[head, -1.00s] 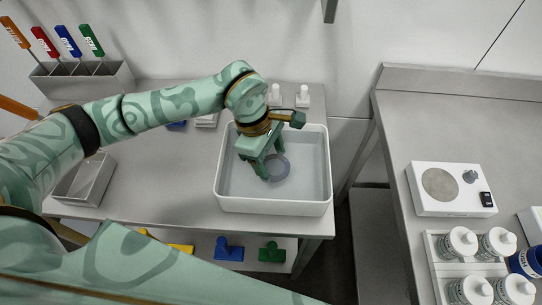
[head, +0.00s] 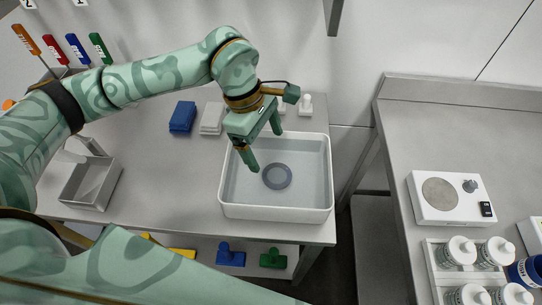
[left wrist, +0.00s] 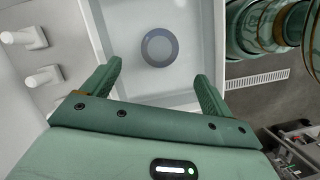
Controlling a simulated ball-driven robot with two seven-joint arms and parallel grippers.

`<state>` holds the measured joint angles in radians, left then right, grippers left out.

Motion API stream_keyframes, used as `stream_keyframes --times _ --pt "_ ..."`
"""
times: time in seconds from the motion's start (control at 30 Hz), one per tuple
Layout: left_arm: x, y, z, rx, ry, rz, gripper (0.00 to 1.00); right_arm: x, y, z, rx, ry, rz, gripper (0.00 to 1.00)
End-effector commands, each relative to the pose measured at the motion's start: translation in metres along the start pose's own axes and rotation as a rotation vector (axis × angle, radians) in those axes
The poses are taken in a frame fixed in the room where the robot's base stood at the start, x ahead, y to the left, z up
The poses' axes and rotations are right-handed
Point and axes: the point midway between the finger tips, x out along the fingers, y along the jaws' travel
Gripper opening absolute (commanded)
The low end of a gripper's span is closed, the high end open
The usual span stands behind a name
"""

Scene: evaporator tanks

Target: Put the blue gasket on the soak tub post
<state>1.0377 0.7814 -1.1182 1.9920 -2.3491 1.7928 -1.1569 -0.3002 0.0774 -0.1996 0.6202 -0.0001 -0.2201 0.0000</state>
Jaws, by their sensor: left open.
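The white soak tub (head: 275,212) stands at the right end of the left table. A blue-grey ring, seemingly the blue gasket (head: 265,179), lies flat low inside the tub. It also shows in the left wrist view (left wrist: 145,48), beyond the fingertips. Its middle looks pale grey; I cannot tell whether a post stands through it. My left gripper (head: 264,150) is over the tub, above and to the left of the ring, apart from it. In the left wrist view its fingers (left wrist: 158,70) are spread with nothing between them. My right gripper is not in view.
White pegs (head: 305,105) stand behind the tub. A blue block (head: 183,117) and white pads (head: 213,118) lie left of it. A metal tray (head: 92,184) is at the left. The right counter holds a white plate device (head: 450,198) and several jars. Open table lies left of the tub.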

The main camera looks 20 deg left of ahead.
Motion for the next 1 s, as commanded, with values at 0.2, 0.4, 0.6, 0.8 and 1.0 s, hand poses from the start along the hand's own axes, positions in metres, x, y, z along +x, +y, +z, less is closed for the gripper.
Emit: stream_keyframes --times 0.2,0.4,0.6,0.8,1.0 --pt "-0.035 0.0 0.0 0.001 0.001 0.002 0.86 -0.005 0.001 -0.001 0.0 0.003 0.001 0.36" --pt "-0.04 0.0 0.0 0.0 0.0 -0.002 0.86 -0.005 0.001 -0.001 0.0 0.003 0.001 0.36" --pt "-0.04 0.0 0.0 0.0 -0.001 -0.002 0.86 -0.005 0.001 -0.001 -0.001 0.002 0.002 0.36" --pt "-0.04 0.0 0.0 0.0 -0.001 -0.001 0.86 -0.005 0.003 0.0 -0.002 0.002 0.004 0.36" --pt "-0.04 0.0 0.0 0.0 -0.001 -0.001 0.86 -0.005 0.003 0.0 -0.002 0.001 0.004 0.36"
